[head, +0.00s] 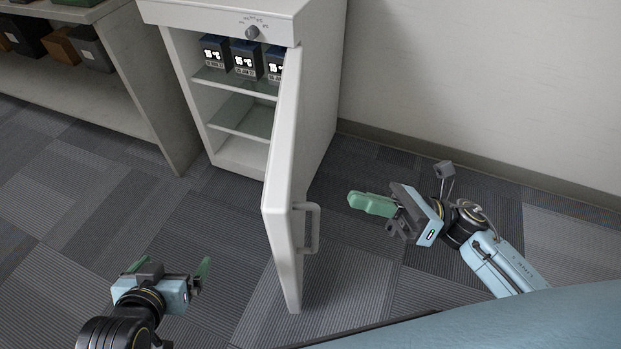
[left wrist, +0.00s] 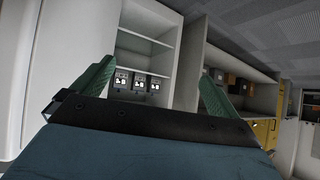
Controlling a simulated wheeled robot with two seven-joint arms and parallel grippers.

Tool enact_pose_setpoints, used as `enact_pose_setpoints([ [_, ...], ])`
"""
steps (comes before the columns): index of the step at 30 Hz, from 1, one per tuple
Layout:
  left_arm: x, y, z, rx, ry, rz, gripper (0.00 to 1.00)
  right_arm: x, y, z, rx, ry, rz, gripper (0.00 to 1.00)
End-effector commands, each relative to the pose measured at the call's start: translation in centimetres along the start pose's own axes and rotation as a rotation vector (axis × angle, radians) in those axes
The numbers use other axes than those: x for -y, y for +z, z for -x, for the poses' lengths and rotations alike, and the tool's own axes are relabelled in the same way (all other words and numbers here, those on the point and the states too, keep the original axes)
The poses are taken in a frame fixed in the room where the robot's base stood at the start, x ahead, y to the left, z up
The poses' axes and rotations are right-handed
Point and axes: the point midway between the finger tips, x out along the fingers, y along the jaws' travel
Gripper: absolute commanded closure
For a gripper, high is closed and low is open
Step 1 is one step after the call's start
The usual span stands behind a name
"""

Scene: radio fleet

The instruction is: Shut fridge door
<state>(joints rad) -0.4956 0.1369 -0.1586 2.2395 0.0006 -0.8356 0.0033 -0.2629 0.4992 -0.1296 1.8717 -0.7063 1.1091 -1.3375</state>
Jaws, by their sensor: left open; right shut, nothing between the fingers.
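The white fridge (head: 322,100) stands against the wall at the top middle of the head view. Its door (head: 283,170) is swung wide open toward me, with a grey handle (head: 312,228) on its right-hand face. My left gripper (head: 200,275) is open and empty, low and to the left of the door, on its inner side. My right gripper (head: 372,204) is shut and empty, to the right of the door on the handle side, apart from the handle. The left wrist view shows the door (left wrist: 60,50) at the left and the fridge interior (left wrist: 150,55) between the open fingers.
Several dark boxes with white labels (head: 244,58) stand on the fridge's upper glass shelf; a lower shelf (head: 243,117) looks empty. A grey shelf unit (head: 100,95) with boxes stands left of the fridge. Carpet floor (head: 120,215) is clear between the left gripper and the fridge.

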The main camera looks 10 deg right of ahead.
Motion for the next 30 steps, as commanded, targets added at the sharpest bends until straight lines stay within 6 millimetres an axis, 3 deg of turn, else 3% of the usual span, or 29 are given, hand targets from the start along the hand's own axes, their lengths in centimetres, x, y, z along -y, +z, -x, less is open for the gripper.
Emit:
enact_pose_setpoints([
  [3, 0.9, 4.5, 2.0, 0.274, -0.017, 0.003, 0.01, 1.4, 0.1, 2.4, -0.152, -0.054, 0.211, 1.00],
  [6, 1.4, 7.5, 3.5, 0.445, -0.028, 0.007, 0.01, 2.4, -0.1, 4.2, -0.248, -0.072, 0.341, 1.00],
  [9, 1.7, 9.4, 4.8, 0.556, -0.034, 0.010, 0.01, 3.0, -0.2, 5.5, -0.311, -0.077, 0.423, 1.00],
  [14, 1.9, 10.6, 5.7, 0.625, -0.037, 0.013, 0.01, 3.4, -0.5, 5.9, -0.349, -0.076, 0.476, 1.00],
  [20, 1.8, 10.5, 5.8, 0.625, -0.036, 0.014, 0.01, 3.9, -1.4, 3.2, -0.347, -0.075, 0.478, 1.00],
  [30, 1.5, 9.7, 6.5, 0.616, -0.032, 0.017, 0.01, 5.0, -3.6, -3.6, -0.345, -0.075, 0.477, 1.00],
])
